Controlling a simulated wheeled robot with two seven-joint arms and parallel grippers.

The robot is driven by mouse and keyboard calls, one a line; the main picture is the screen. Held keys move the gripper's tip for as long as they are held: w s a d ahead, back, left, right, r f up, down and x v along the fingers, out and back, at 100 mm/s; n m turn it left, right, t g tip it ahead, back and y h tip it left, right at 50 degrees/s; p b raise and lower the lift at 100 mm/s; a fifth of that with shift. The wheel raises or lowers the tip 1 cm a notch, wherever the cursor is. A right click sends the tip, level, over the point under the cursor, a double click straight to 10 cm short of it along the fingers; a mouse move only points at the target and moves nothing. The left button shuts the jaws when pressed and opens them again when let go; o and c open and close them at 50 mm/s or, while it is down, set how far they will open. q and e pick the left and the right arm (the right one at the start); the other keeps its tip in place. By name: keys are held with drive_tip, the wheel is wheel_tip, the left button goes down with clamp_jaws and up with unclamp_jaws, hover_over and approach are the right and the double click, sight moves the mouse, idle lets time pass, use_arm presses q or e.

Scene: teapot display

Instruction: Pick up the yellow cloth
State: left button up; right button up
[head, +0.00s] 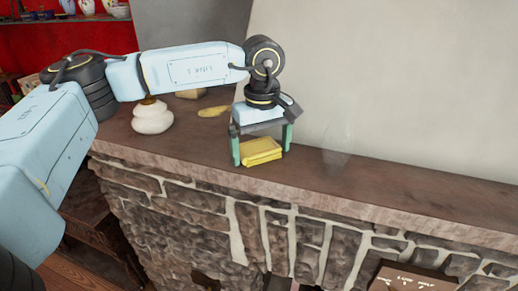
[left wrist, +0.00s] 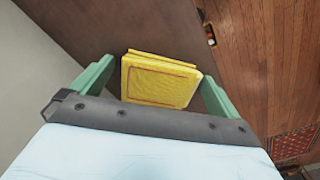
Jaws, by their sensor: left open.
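The yellow cloth (head: 261,151) is a folded, flat stack lying on the dark ledge near its front edge. In the left wrist view the yellow cloth (left wrist: 160,80) shows a red line along its border and sits between the two green fingers. My left gripper (head: 262,148) is open and points down, with one finger on each side of the cloth. In the left wrist view my left gripper (left wrist: 155,88) shows no clear contact between fingers and cloth. My right gripper is not in view.
A white rounded object (head: 152,117) stands on the ledge at left. A yellow flat item (head: 213,112) and a tan block (head: 191,94) lie behind. A clear glass-like object (head: 337,145) stands right of the gripper. The ledge's front edge (head: 300,186) drops to stone.

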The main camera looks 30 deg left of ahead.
use_arm(q)
drive_tip(key=c, duration=1)
